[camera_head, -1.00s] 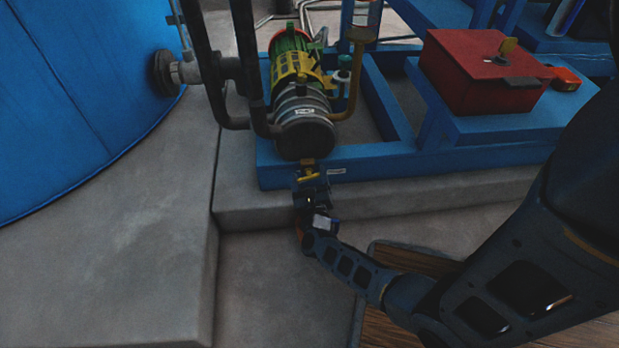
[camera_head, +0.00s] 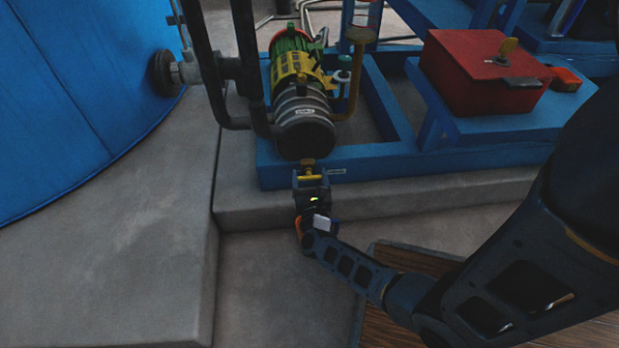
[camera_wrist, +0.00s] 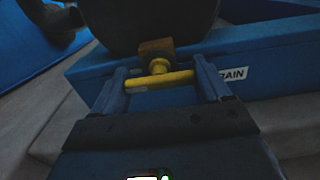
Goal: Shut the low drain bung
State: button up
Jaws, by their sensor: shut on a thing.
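The drain bung is a yellow T-shaped handle (camera_wrist: 158,80) on a small brass-brown block (camera_wrist: 156,47), low under the round end of the pump. A white label reading "RAIN" in its visible part (camera_wrist: 232,74) is on the blue frame to its right. My gripper (camera_wrist: 162,82) is shut on the handle, with one finger at each end of the crossbar. In the head view my gripper (camera_head: 311,182) reaches up to it from below.
The dark pump end (camera_head: 305,137) hangs directly above. The blue skid frame (camera_head: 400,163) runs behind and to the right, on a concrete step (camera_head: 430,192). A red box (camera_head: 480,75) stands right. A large blue tank (camera_head: 70,100) is left. Open floor (camera_head: 260,290) lies below.

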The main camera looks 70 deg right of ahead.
jog(key=shift+s+f, duration=0.25)
jog(key=shift+f, duration=0.1)
jog(key=o, duration=0.7)
jog(key=shift+c, duration=0.2)
jog(key=o, duration=0.4)
jog(key=shift+w+r, duration=0.15)
jog(key=shift+c, duration=0.2)
jog(key=p+v, duration=0.2)
jog(key=v, duration=0.5)
jog(key=shift+a, duration=0.35)
